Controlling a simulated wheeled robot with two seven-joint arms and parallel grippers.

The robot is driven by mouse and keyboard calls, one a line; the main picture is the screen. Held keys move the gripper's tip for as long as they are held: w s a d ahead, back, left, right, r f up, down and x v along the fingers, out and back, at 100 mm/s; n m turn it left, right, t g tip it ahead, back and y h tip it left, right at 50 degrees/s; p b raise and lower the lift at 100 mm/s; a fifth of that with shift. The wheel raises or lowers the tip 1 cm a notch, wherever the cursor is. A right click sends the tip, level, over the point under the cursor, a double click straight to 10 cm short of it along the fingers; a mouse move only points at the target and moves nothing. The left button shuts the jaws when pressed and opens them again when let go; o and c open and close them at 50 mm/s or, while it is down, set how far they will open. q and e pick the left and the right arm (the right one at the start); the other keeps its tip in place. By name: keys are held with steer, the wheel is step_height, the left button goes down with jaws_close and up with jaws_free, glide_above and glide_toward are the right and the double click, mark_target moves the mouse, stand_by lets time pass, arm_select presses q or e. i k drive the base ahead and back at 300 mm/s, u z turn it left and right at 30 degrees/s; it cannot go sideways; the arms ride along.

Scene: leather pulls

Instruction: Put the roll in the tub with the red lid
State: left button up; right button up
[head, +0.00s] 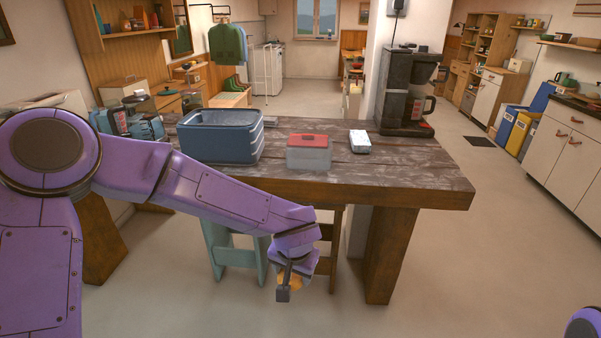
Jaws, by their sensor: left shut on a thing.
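The tub (309,158) is pale and see-through and stands upright near the front edge of the table, right of the blue crate. Its red lid (307,139) lies on top of it. My left gripper (290,284) hangs in front of the table, below the tabletop and below the tub. It is shut on the roll (298,281), a small golden-brown thing mostly hidden by the fingers and wrist. My right gripper is out of view.
A pale green stool (232,252) stands beneath. The table's front right is clear.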

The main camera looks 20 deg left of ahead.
mark_target(309, 163)
steer(key=z, duration=0.75)
steer(key=i, duration=0.75)
steer(key=u, duration=0.95)
